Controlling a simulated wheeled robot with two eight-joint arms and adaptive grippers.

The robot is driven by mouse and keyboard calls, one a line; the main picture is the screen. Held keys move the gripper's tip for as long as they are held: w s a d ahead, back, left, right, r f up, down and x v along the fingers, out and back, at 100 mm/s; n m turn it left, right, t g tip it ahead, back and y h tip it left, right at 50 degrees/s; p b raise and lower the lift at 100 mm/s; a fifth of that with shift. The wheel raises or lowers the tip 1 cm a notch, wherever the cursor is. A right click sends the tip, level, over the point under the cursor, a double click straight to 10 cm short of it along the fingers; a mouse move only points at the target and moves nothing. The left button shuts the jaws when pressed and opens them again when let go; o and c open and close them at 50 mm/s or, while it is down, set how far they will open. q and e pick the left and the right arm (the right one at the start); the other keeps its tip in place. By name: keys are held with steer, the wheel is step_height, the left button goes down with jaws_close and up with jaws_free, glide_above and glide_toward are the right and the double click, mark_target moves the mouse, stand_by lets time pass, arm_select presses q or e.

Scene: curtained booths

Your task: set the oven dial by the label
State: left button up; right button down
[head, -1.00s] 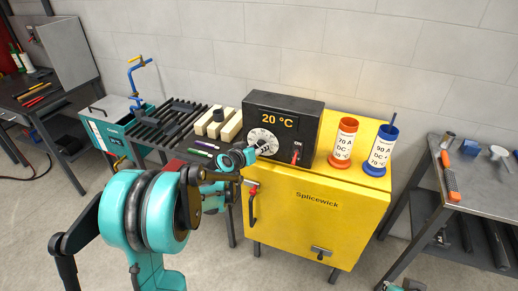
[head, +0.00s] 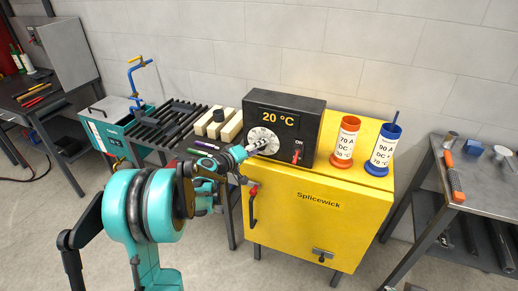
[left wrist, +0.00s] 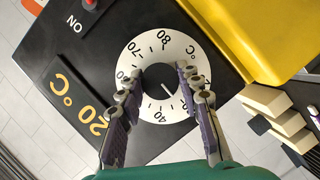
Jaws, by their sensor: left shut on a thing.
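The yellow oven (head: 310,215) carries a black control box (head: 312,120) whose display reads 20 °C. A white numbered dial (head: 257,136) with a dark centre knob is on the box front; the dial also shows in the left wrist view (left wrist: 188,96). My left gripper (head: 264,146) is at the dial, and in the left wrist view its two fingers (left wrist: 165,76) are shut on the knob. A white pointer line on the knob shows between the fingers. An orange canister (head: 345,140) labelled 70 A DC and a blue canister (head: 382,150) labelled 90 A DC, 70 °C stand on the oven.
A red switch (head: 297,155) marked ON sits right of the dial. A red-topped lever (head: 253,200) hangs on the oven front. Pale blocks (head: 216,124) lie on the slatted bench at left. A grey table (head: 470,190) stands at right.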

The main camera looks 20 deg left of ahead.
stand_by(0.5)
arm_select(q)
steer(key=o, duration=1.2)
steer(key=shift+c, duration=0.2)
steer(key=v, duration=1.2)
